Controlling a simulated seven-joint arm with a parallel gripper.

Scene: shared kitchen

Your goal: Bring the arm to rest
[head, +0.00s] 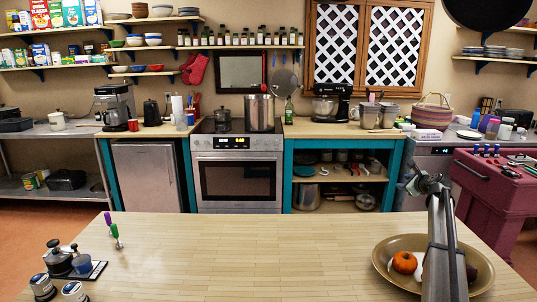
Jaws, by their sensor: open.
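My arm (446,250) rises from the bottom edge at the right of the head view, in front of a wide bowl. My gripper (417,181) is at its upper end, small in the picture, above the far right part of the wooden table. It is open, and I see nothing between its fingers.
The wooden table (240,260) is clear in its middle. The wide bowl (383,250) holds an orange fruit (404,262) and a dark item partly hidden by my arm. Small jars (74,291) and a dark tray (97,270) stand at left. A red cart (485,190) stands at right.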

